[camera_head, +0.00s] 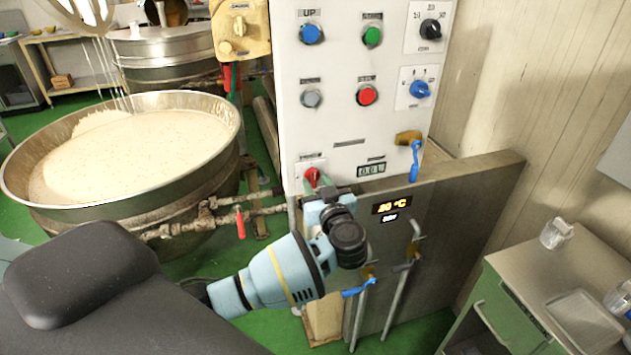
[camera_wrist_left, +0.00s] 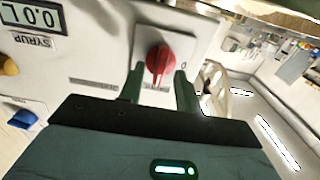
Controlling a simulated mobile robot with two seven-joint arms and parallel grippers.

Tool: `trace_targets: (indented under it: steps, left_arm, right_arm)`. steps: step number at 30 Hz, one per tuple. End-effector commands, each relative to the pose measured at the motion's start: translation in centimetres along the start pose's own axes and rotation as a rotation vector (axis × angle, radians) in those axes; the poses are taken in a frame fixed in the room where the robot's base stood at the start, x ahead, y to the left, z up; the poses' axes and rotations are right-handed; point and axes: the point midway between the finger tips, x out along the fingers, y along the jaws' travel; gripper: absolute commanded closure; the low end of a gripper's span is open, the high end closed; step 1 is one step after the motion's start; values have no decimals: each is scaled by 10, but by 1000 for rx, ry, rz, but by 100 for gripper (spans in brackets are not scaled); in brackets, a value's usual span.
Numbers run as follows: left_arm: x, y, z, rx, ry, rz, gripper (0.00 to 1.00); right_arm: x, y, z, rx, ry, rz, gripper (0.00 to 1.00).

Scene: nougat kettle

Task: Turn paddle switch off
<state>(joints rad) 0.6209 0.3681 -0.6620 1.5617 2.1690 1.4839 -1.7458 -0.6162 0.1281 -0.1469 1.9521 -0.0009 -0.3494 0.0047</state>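The red rotary switch (camera_head: 312,177) sits at the lower left of the white control panel (camera_head: 345,120). In the left wrist view the red knob (camera_wrist_left: 159,62) is on a pale square plate, its ridge roughly upright in the picture, with a "0" mark to its right. My left gripper (camera_head: 318,194) is right in front of the switch. In the left wrist view its two dark green fingers (camera_wrist_left: 159,82) are apart, one on each side of the knob. I cannot tell whether they touch it. The switch's label is partly hidden. My right gripper is out of view.
A large kettle (camera_head: 30,195) of pale mixture stands left, a metal whisk (camera_head: 103,50) above it. Other buttons and a blue-handled valve (camera_head: 415,160) are on the panel. A grey metal cabinet (camera_head: 470,190) adjoins it below. A steel side table (camera_head: 545,270) stands right.

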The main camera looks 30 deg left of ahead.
Motion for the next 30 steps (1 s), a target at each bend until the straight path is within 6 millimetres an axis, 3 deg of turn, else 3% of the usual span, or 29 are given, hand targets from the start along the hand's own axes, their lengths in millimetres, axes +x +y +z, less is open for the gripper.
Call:
trace_targets:
  steps: [6, 14, 22, 30]
  left_arm:
    - [16, 0, -2, -1, 2, 0, 66]
    - [17, 0, -1, -1, 1, 1, 66]
    - [17, 0, -1, -1, 1, 1, 99]
    - [17, 0, -1, -10, 0, 1, 100]
  right_arm:
    - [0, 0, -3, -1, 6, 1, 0]
    - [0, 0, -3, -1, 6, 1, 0]
    - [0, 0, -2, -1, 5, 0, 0]
    - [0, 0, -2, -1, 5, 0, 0]
